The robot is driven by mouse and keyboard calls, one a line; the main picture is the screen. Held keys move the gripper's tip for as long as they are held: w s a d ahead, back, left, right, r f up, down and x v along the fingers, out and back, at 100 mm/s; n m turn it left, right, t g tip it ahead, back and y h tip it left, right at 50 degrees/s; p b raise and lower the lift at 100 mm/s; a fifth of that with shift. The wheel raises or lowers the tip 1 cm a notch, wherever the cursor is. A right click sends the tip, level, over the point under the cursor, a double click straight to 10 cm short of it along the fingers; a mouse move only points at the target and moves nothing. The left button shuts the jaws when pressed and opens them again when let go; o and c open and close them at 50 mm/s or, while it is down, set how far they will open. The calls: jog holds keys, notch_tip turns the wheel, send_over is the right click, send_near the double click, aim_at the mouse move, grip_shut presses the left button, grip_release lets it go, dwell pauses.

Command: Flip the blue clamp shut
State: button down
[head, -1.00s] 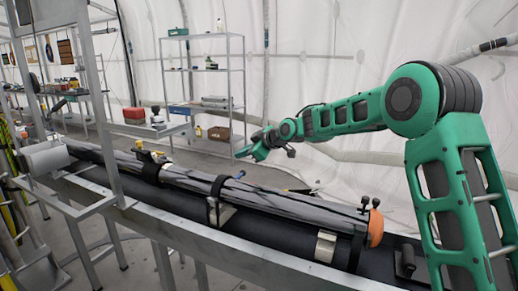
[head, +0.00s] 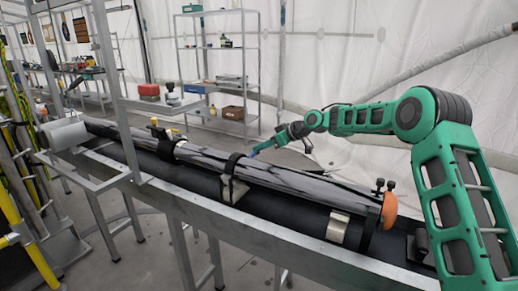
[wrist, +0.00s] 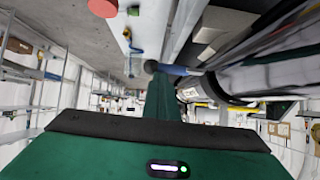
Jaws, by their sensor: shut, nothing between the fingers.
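The blue clamp (head: 262,147) shows as a small blue lever at the black strap around the long dark tube (head: 300,180), in the head view. In the wrist view its blue lever (wrist: 178,70) lies just beyond my fingers, with a dark round end at left. My gripper (head: 280,140) is green, shut and empty, and comes in from the right at the clamp's far side. In the wrist view my gripper (wrist: 160,80) reaches up to the lever. It looks very near or touching; I cannot tell which. The clamp's base is mostly hidden.
A yellow clamp (head: 158,130) sits farther left on the tube. A metal shelf (head: 217,80) stands behind. The white tent wall (head: 380,40) closes off the back.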

jog(key=shift+s+f, duration=0.2)
jog(key=shift+f, duration=0.6)
jog(key=s+d+r, duration=0.3)
jog(key=d+r, duration=0.5)
jog(key=r, duration=0.3)
jog(key=shift+s, duration=0.25)
